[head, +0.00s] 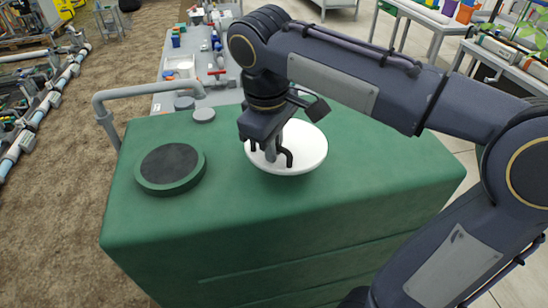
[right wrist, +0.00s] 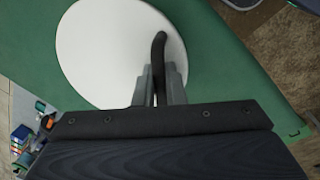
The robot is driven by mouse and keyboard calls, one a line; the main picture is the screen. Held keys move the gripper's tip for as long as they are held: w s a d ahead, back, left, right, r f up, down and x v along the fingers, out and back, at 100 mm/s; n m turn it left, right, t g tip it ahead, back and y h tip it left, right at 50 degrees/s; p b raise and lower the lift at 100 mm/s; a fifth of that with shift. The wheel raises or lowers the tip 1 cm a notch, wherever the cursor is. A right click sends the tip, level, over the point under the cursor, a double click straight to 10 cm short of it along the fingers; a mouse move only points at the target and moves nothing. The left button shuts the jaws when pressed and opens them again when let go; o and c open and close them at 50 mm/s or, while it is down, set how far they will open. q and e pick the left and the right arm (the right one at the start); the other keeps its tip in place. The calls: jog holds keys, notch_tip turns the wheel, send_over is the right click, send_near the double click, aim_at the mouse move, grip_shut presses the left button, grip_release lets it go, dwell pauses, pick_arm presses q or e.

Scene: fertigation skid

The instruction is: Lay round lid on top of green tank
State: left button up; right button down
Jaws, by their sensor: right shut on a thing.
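The round lid is a white disc (head: 312,150) with a dark curved handle (head: 288,157). My right gripper (head: 272,150) is shut on the handle, and the lid is level, over the top of the green tank (head: 225,225). I cannot tell whether it touches the tank top. In the right wrist view the lid (right wrist: 105,50) lies beyond the fingers (right wrist: 168,85), which pinch the black handle (right wrist: 158,50). The tank's raised round opening (head: 170,167), with a green rim and dark inside, is uncovered, left of the lid. My left gripper is not in view.
A grey pipe (head: 150,90) bends over the tank's back left corner. Two small grey caps (head: 203,114) sit near the back edge. A grey bench with bottles and tools (head: 200,65) stands behind. The tank top between opening and lid is clear.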

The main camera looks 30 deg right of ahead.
jog(key=shift+w+d+f, duration=0.15)
jog(key=shift+w+f, duration=0.1)
jog(key=shift+f, duration=0.1)
jog(key=f, duration=0.2)
jog(key=w+f, duration=0.1)
jog(key=shift+d+f, duration=0.3)
jog(key=shift+f, duration=0.4)
jog(key=c, duration=1.5)
grip_release()
jog(key=r, duration=0.4)
jog(key=a+r, duration=0.1)
jog(key=r, duration=0.3)
jog(key=r+p, duration=0.1)
jog(key=r, duration=0.3)
jog(key=shift+s+a, duration=0.2)
jog(key=shift+s, duration=0.2)
jog(key=shift+s, duration=0.1)
